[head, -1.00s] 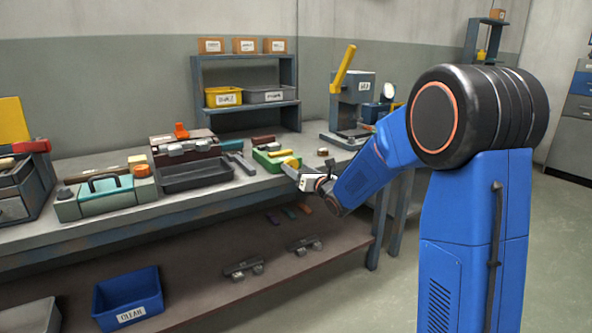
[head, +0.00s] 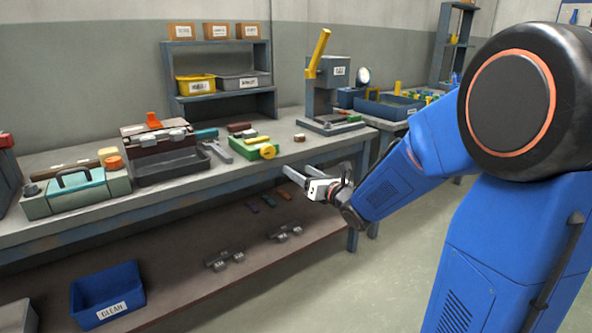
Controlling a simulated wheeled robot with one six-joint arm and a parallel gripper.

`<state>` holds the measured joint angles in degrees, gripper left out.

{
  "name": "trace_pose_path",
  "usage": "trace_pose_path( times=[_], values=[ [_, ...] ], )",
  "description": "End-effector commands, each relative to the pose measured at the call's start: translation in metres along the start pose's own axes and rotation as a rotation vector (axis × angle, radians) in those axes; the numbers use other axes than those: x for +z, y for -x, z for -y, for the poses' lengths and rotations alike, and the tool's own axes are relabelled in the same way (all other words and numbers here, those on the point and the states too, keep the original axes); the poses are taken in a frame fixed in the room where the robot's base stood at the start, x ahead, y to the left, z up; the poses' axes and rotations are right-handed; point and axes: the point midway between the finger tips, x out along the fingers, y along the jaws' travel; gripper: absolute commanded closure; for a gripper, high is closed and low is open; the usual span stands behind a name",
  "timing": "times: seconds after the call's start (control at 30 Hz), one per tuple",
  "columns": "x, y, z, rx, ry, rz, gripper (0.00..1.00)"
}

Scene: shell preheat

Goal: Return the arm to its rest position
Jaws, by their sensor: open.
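My gripper (head: 289,176) is at the end of my blue arm, in front of the workbench (head: 215,181) near its front edge. Its two fingers point left and are apart, with nothing seen between them. The fingers overlap the bench edge in the picture; I see no contact with anything. The arm stretches from the right side toward the bench, its forearm sloping down to the gripper.
A green block with yellow parts (head: 254,148) and a small brown piece (head: 299,137) lie on the bench near the gripper. A press with a yellow lever (head: 327,85) stands behind. A blue bin (head: 107,296) sits on the lower shelf. The floor on the right is open.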

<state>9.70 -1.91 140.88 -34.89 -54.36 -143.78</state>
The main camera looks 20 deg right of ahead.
Motion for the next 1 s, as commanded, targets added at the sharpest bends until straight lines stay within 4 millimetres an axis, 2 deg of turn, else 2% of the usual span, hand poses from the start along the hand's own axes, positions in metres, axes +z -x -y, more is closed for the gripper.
trace_pose_path(
  times=[0.57,0.67,0.77,1.0],
  values=[
    [0.001,0.004,0.001,-0.016,-0.031,-0.009,0.39],
    [0.003,0.011,0.004,-0.063,-0.128,-0.031,0.39],
    [0.005,0.025,0.008,-0.146,-0.297,-0.059,0.39],
    [0.001,0.074,0.017,-0.397,-0.793,-0.082,0.39]
  ],
)
